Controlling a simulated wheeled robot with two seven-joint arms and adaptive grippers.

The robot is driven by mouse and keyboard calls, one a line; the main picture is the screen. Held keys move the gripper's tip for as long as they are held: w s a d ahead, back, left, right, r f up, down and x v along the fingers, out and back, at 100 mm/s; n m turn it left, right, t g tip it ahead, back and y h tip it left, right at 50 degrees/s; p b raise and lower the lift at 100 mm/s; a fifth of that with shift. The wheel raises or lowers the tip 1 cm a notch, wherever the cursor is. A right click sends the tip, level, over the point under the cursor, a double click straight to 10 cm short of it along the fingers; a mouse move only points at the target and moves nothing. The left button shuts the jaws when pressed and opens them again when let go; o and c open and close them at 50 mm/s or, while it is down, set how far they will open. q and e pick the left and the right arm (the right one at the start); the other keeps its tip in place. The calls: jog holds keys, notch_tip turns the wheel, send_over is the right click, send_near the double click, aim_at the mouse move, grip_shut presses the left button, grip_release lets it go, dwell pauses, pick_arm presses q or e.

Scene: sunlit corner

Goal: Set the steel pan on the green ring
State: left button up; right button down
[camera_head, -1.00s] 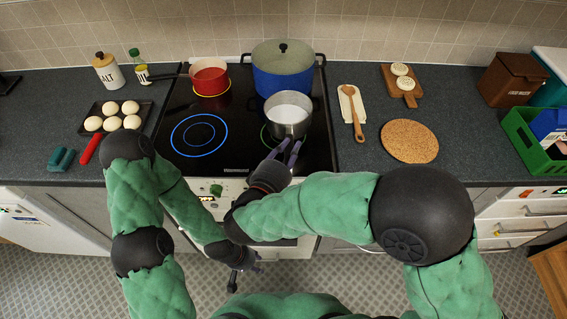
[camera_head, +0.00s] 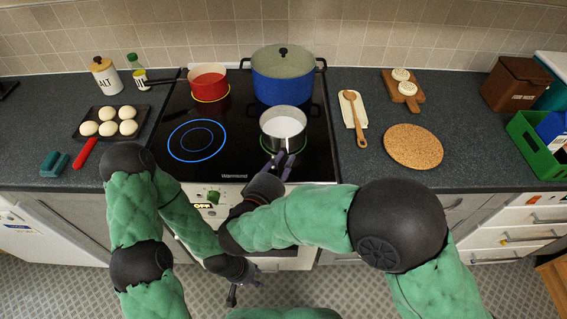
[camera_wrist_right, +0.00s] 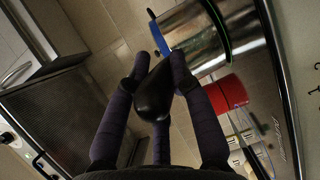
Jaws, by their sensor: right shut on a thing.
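The steel pan (camera_head: 283,128) has a pale inside and is upright over the green ring (camera_head: 264,146) at the hob's front right. The ring shows as a thin arc around the pan's base. The pan looks centred; I cannot tell if its base fully touches the glass. My right gripper (camera_head: 279,163) is shut on the pan's dark handle, on the front side. In the right wrist view, the fingers (camera_wrist_right: 158,75) close around the handle (camera_wrist_right: 155,92), with the pan's shiny wall (camera_wrist_right: 205,38) beyond. My left gripper (camera_head: 243,288) hangs empty and open below the counter front.
A blue lidded pot (camera_head: 283,85) stands close behind the pan. A red saucepan (camera_head: 209,82) sits at the back left on a yellow ring. The blue ring (camera_head: 197,140) is bare. A spoon (camera_head: 355,120) and cork mat (camera_head: 413,146) lie to the right.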

jog(key=c, duration=1.1)
grip_release()
jog(key=shift+f, duration=0.1)
jog(key=shift+s+a+r+p, duration=0.2)
jog(key=shift+s+r+p, duration=0.05)
jog(key=shift+s+p, duration=0.15)
jog(key=p+v, duration=0.7)
jog(key=v, duration=0.4)
jog(key=shift+s+f, duration=0.1)
jog(key=shift+s, duration=0.05)
